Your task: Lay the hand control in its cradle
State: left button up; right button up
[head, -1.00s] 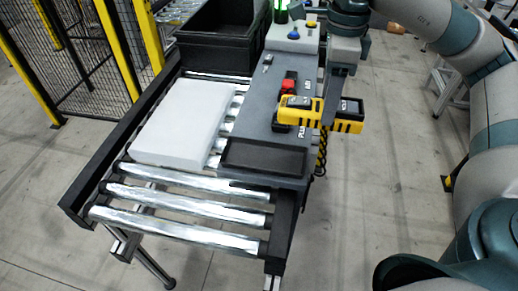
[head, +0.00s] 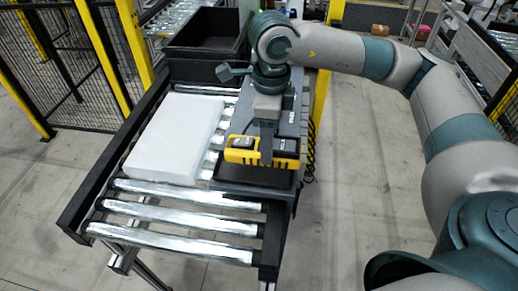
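The hand control is a yellow and black box (head: 242,152) in the head view. My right gripper (head: 266,150) comes down on its middle from above and is shut on it. The cradle looks like the shallow dark tray (head: 252,188) at the near end of the grey console. The hand control shows over the far part of this tray, roughly level and lying crosswise. The gap between them is hard to judge. The control and my arm hide the tray's far part. My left gripper is out of view.
A white block (head: 172,138) lies on the roller conveyor (head: 180,215) just left of the tray. A black bin (head: 208,35) stands at the far end. The console's buttons are hidden behind my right arm.

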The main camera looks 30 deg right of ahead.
aim_at(259, 155)
jog(key=shift+w+a+f, duration=0.2)
jog(key=shift+a+f, duration=0.15)
jog(key=shift+a, duration=0.2)
jog(key=shift+w+a+f, duration=0.15)
jog(key=shift+a+f, duration=0.15)
jog(key=shift+a, duration=0.2)
jog(key=shift+p, duration=0.35)
notch_tip(259, 155, down, 3)
jog(key=shift+f+p, duration=0.1)
jog(key=shift+p, duration=0.95)
jog(key=shift+f, duration=0.4)
